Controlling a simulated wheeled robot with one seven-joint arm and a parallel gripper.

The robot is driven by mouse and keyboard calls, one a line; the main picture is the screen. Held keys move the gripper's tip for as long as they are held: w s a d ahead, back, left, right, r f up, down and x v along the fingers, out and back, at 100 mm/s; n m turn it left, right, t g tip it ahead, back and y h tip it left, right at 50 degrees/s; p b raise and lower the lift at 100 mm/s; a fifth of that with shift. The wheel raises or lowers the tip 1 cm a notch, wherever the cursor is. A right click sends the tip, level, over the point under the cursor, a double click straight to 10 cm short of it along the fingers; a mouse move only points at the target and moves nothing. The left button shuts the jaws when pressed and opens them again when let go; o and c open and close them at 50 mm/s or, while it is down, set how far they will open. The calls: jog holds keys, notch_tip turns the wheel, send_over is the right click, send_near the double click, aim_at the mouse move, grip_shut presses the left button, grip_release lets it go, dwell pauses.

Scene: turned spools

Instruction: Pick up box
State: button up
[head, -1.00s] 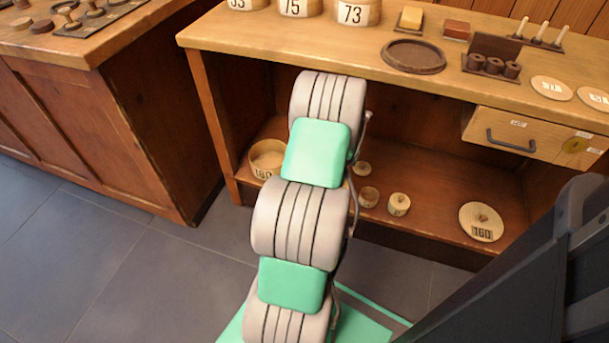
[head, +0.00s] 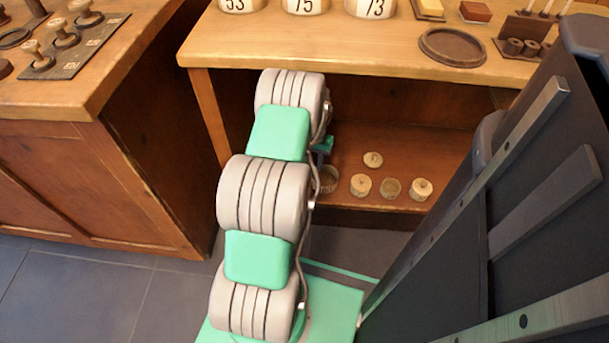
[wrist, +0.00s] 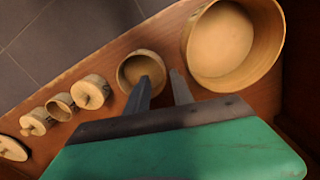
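The task names a box. Several round wooden boxes stand on the lower shelf. A small open round box (wrist: 133,64) lies at my gripper (wrist: 160,74) in the wrist view; it also shows in the head view (head: 329,181), partly hidden by my arm. My gripper's fingers are apart. The left fingertip overlaps the box's opening and the right one is beside its outer wall; I cannot tell whether they touch it. A larger open round box (wrist: 275,45) is just right of the fingers. My gripper shows only in part in the head view (head: 325,146).
To the left in the wrist view are a lidded round box (wrist: 91,92), a small open one (wrist: 60,106) and another knobbed one (wrist: 35,122). The table top (head: 360,40) overhangs the shelf (head: 400,150). A cabinet (head: 130,190) stands at the left.

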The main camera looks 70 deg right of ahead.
aim_at(325, 179)
jog(key=f+b, duration=0.1)
jog(key=f, duration=0.1)
jog(key=f+b, duration=0.1)
jog(key=f, duration=0.2)
jog(key=d+f+b, duration=0.1)
jog(key=f+b, duration=0.1)
jog(key=f, duration=0.1)
jog(key=shift+w, duration=0.25)
jog(key=shift+a+r, duration=0.1)
jog(key=shift+r, duration=0.05)
grip_shut()
